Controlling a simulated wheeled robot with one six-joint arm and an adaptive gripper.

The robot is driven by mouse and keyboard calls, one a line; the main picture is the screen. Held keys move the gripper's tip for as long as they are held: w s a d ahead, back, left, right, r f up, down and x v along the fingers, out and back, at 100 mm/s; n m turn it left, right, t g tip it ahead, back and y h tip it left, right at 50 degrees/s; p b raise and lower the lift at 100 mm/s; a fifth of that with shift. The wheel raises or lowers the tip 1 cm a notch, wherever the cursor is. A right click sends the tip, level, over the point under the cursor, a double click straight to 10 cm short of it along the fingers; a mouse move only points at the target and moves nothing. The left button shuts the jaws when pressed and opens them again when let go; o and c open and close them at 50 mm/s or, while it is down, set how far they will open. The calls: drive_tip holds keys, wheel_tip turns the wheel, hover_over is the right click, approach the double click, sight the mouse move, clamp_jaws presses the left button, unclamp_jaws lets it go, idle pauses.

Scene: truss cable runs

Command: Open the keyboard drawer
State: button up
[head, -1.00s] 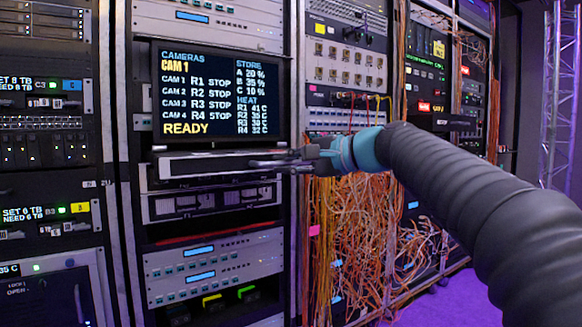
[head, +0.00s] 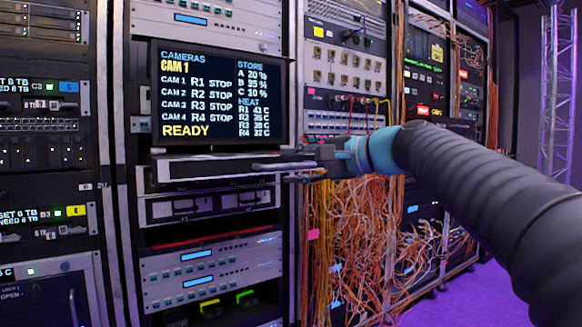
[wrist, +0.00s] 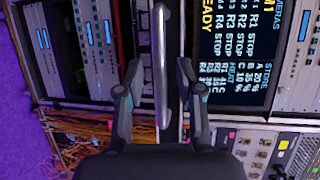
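The keyboard drawer (head: 205,170) is the dark, shallow unit with a pale front edge just below the monitor in the head view. It looks shut, with no keyboard showing. Its long silver handle bar (wrist: 161,60) runs upright in the turned wrist view. My gripper (head: 272,170) reaches in from the right at the drawer front. In the wrist view my gripper (wrist: 159,68) is open, with one finger on each side of the bar. A gap shows between the bar and each finger, so they appear apart.
The monitor (head: 220,95) stands right above the drawer. A grey-fronted unit (head: 205,205) with dark panels sits right below. Loose orange cables (head: 355,230) hang from the rack to the right, under my arm. Purple floor (head: 465,295) is clear at lower right.

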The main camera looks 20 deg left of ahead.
drive_tip(key=v, duration=1.1)
drive_tip(key=d+f+t+h+p, duration=0.1)
drive_tip(key=d+f+h, duration=0.3)
drive_tip(key=f, duration=0.6)
drive_tip(key=d+f+h, duration=0.4)
drive_tip(key=f, duration=0.6)
drive_tip(key=s+d+f+n+h+p, duration=0.3)
drive_tip(key=s+d+f+h+p, duration=0.15)
drive_tip(key=s+d+f, duration=0.65)
drive_tip(key=s+d+h+p, duration=0.1)
drive_tip(key=s+d+p, duration=0.1)
drive_tip(key=s, duration=0.3)
drive_tip(key=s+d+t+h+p, duration=0.1)
drive_tip(key=s+d+h, duration=0.1)
drive_tip(key=s+d, duration=0.2)
drive_tip(key=shift+s+d+f+p, duration=0.3)
drive_tip(key=shift+s+p, duration=0.1)
drive_tip(key=shift+s, duration=0.6)
